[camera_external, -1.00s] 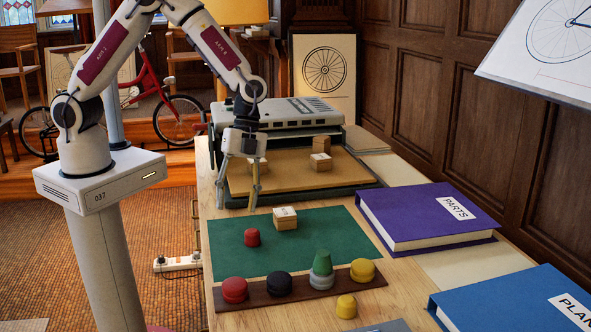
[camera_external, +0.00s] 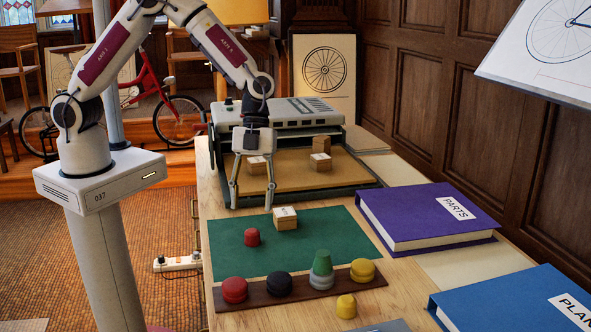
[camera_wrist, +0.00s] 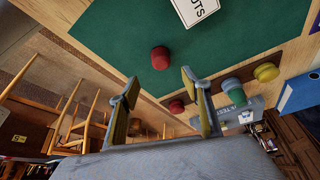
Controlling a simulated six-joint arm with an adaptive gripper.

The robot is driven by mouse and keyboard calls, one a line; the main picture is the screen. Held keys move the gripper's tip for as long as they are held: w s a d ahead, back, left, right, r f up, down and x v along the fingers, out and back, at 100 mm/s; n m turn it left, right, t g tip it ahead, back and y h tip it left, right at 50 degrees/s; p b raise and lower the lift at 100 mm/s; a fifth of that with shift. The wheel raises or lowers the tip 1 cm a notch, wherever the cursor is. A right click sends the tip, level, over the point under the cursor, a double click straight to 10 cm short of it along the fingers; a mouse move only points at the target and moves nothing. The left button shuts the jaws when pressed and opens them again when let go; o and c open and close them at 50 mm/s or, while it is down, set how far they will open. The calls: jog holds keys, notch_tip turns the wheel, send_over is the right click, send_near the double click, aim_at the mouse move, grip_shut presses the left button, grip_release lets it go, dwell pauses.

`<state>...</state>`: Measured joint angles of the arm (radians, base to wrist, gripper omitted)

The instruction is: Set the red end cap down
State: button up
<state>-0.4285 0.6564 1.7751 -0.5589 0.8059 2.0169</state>
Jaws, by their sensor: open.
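The red end cap (camera_external: 252,237) stands on the green mat (camera_external: 230,262), left of a small labelled wooden block (camera_external: 285,218). In the wrist view the red cap (camera_wrist: 160,58) lies beyond my fingertips, on the mat. My gripper (camera_external: 252,204) is open and empty. It hangs behind the red cap in the external view, near the front edge of the tan tray, and is apart from the cap. In the wrist view its two fingers (camera_wrist: 160,80) are spread wide with nothing between them.
A dark strip (camera_external: 330,290) in front carries red, black, green-on-grey and yellow caps. A loose yellow cap (camera_external: 346,306) stands before it. A purple book (camera_external: 425,215) and a blue book (camera_external: 520,300) lie right. A tan tray (camera_external: 300,185) with wooden blocks is behind.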

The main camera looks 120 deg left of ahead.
aim_at(252, 231)
jog(key=shift+x, duration=1.35)
jog(key=shift+f, duration=0.15)
jog(key=shift+x, duration=2.45)
jog(key=shift+w+a, duration=0.1)
jog(key=shift+a, duration=0.05)
jog(key=c, duration=1.3)
